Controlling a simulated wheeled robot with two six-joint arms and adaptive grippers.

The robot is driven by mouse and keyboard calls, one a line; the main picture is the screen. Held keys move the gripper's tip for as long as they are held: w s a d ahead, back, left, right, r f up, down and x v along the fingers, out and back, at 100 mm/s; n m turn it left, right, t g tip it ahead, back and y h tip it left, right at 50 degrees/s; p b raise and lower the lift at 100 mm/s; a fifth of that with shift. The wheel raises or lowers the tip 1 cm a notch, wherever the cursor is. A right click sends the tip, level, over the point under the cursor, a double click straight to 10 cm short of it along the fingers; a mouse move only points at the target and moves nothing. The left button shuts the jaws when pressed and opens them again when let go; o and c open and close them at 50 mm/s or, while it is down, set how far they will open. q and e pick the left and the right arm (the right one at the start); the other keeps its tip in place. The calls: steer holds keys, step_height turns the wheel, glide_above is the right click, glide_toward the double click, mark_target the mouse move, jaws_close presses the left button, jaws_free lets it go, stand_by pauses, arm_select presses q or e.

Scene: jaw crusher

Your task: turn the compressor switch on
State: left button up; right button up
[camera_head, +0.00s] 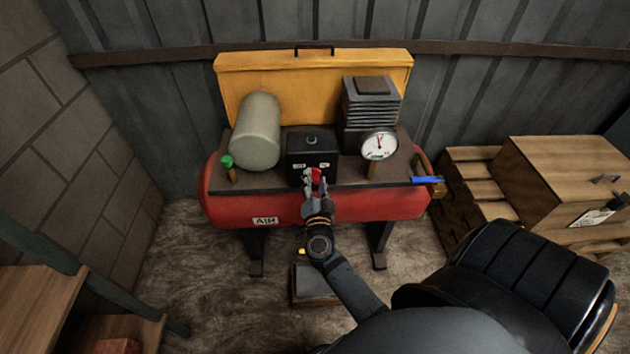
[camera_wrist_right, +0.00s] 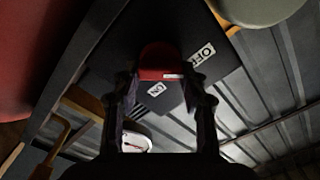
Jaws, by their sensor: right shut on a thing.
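The air compressor has a red tank (camera_head: 335,206) marked AIR. A black switch box (camera_head: 309,146) stands on its top deck, with white labels on its front. The red switch knob (camera_head: 316,175) is on the front of the box. My right gripper (camera_head: 315,183) reaches up to the box, and its fingers are shut on the knob. In the right wrist view the knob (camera_wrist_right: 160,62) sits between the two fingertips, with a small white mark on its edge. The ON label (camera_wrist_right: 155,89) and OFF label (camera_wrist_right: 203,54) lie beside it. My left gripper is not in view.
A round gauge (camera_head: 379,144), a grey cylinder (camera_head: 255,132) and a finned block (camera_head: 370,115) stand around the switch box. A blue lever (camera_head: 426,181) sticks out at the tank's right. A wooden crate (camera_head: 545,185) is at right. Wooden steps (camera_head: 40,300) are at left.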

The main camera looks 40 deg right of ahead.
steer(key=shift+c, duration=0.5)
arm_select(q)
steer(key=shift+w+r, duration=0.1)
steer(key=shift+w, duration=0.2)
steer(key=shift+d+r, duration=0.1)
arm_select(e)
steer(key=shift+m, duration=0.4)
steer(key=shift+m+p, duration=0.35)
steer(key=shift+m, duration=1.25)
steer(key=m, duration=0.4)
steer(key=shift+f, duration=0.2)
steer(key=m, duration=0.5)
steer(key=shift+f+b, duration=0.2)
steer(key=shift+b, duration=0.1)
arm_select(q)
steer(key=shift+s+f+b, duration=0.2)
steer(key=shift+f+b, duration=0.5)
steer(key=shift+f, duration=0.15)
arm_select(e)
steer(key=m, duration=0.4)
steer(key=shift+m, duration=0.7)
